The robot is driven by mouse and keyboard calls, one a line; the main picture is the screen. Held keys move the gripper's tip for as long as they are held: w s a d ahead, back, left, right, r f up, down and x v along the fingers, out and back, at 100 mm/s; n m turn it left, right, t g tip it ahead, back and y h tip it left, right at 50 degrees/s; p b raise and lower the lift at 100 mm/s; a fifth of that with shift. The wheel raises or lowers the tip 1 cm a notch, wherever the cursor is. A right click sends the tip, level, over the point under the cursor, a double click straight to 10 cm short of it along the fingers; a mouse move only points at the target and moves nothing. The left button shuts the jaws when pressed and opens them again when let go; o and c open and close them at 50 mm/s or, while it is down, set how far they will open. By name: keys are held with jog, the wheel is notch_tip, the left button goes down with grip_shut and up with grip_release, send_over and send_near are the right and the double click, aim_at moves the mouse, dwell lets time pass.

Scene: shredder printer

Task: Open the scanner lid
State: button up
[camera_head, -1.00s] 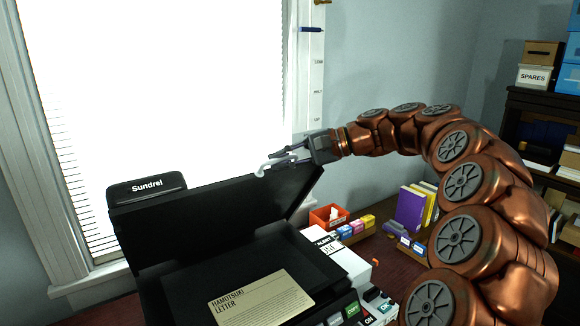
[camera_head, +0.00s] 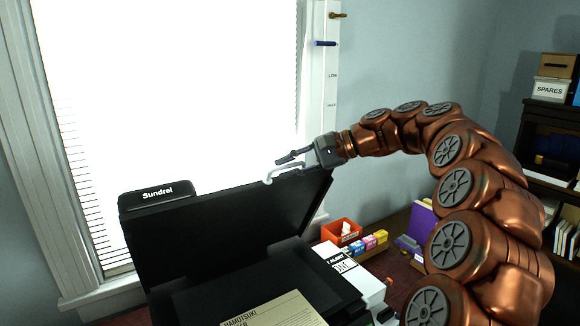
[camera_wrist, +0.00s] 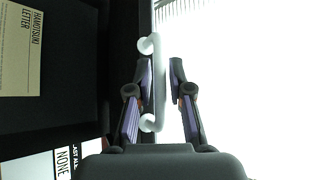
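The scanner lid (camera_head: 230,225) is black and stands raised at a steep tilt above the scanner bed (camera_head: 245,285). A pale hooked handle (camera_head: 284,172) sits at the lid's upper edge; it also shows in the wrist view (camera_wrist: 157,85). My gripper (camera_head: 292,163) is at this handle. In the wrist view my gripper (camera_wrist: 160,75) has its fingers on either side of the handle, with a gap at the right finger. The left finger is close to the handle; contact cannot be told. A Hamotsuki letter (camera_head: 275,312) lies on the bed.
A black Sundrel-labelled part (camera_head: 157,194) stands behind the lid at left, before the bright window (camera_head: 170,90). An orange bin (camera_head: 341,231) and small coloured boxes (camera_head: 368,242) are on the desk at right. Shelves (camera_head: 555,150) stand far right.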

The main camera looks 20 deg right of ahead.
jog(key=shift+o, duration=1.2)
jog(key=v, duration=1.2)
